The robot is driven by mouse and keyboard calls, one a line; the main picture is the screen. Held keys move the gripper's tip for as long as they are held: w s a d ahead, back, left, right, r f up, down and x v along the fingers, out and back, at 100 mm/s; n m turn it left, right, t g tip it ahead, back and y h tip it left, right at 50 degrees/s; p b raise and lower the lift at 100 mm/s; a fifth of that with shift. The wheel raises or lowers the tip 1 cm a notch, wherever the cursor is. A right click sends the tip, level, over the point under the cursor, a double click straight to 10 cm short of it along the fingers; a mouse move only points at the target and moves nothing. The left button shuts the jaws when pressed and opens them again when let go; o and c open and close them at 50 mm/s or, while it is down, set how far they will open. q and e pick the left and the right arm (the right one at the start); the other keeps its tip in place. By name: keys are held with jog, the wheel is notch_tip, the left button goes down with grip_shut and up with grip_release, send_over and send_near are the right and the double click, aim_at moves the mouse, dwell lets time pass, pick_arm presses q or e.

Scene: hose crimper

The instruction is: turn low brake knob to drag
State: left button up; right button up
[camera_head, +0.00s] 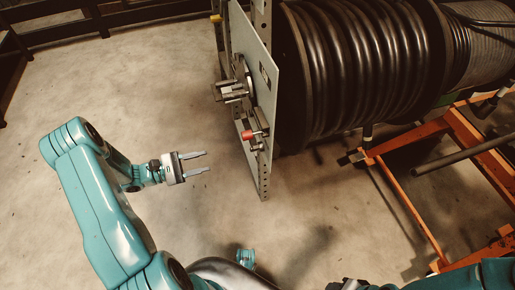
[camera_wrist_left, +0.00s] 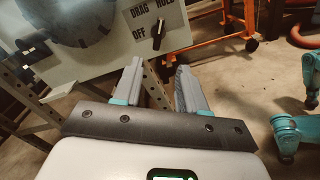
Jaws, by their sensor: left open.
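A small dark knob (camera_wrist_left: 159,33) sits on the light panel (camera_wrist_left: 110,50) in the left wrist view, beside the printed words DRAG, HOLD and OFF. It is turned close to upright, leaning slightly right at its top; which end is the pointer I cannot tell. In the head view the panel (camera_head: 262,88) stands edge-on, with a red-ended control (camera_head: 249,134) low on it. My left gripper (camera_head: 206,162) is open and empty, left of and below that control, apart from the panel. In the left wrist view its fingers (camera_wrist_left: 160,85) point toward the panel under the knob. My right gripper does not show.
A large black hose reel (camera_head: 365,60) stands behind the panel. A hub with protruding handles (camera_head: 232,90) sticks out above the red-ended control. An orange frame (camera_head: 400,195) is on the right. The concrete floor (camera_head: 150,75) left of the panel is clear.

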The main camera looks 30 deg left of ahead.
aim_at(251, 149)
pick_arm(q)
jog(key=b+x, duration=0.2)
jog(key=x, duration=1.3)
jog(key=shift+b, duration=0.3)
jog(key=shift+w+d, duration=0.3)
jog(key=shift+w, duration=0.15)
jog(key=c, duration=0.7)
